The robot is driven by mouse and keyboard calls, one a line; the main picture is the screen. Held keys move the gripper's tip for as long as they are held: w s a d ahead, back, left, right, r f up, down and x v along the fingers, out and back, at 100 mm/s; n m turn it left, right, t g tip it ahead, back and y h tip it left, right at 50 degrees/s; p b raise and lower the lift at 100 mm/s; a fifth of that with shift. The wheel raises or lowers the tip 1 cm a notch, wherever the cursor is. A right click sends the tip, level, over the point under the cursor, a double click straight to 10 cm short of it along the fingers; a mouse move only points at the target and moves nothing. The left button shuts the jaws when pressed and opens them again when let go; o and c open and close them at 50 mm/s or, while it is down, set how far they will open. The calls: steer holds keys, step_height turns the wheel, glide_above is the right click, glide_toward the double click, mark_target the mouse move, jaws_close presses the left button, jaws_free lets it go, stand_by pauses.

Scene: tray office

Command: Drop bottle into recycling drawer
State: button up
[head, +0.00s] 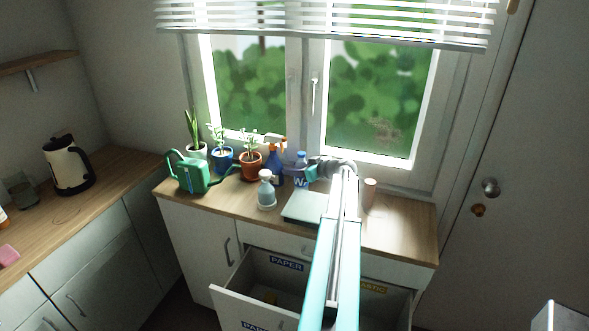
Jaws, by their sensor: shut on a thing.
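A clear blue bottle (299,182) with a label reading "WA" stands upright at the back of the wooden counter, near the window. My gripper (307,173) reaches it from the right and is shut on it. The fingers are small in the picture, and I cannot tell whether the bottle's base touches the counter. Below, the recycling drawer (235,302) is pulled open. Its left compartment carries a blue "PAPER" label (286,264). A yellow label (374,288) on the right is partly hidden by my arm and ends in "STIC".
A pale flat scale (304,207) lies in front. A brown cup (370,193) stands right of my arm.

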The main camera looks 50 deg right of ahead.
steer(key=shift+f+b, duration=0.15)
steer(key=shift+b, duration=0.15)
steer(key=o, duration=1.1)
steer(key=shift+c, duration=0.2)
steer(key=shift+r+p, duration=0.25)
steer(key=shift+p, duration=0.1)
steer(key=shift+s, duration=0.35)
steer(key=d+b+v, duration=0.1)
steer(key=b+v, duration=0.3)
steer(key=v, duration=0.7)
steer(key=shift+a+r, duration=0.15)
steer(key=shift+a, duration=0.35)
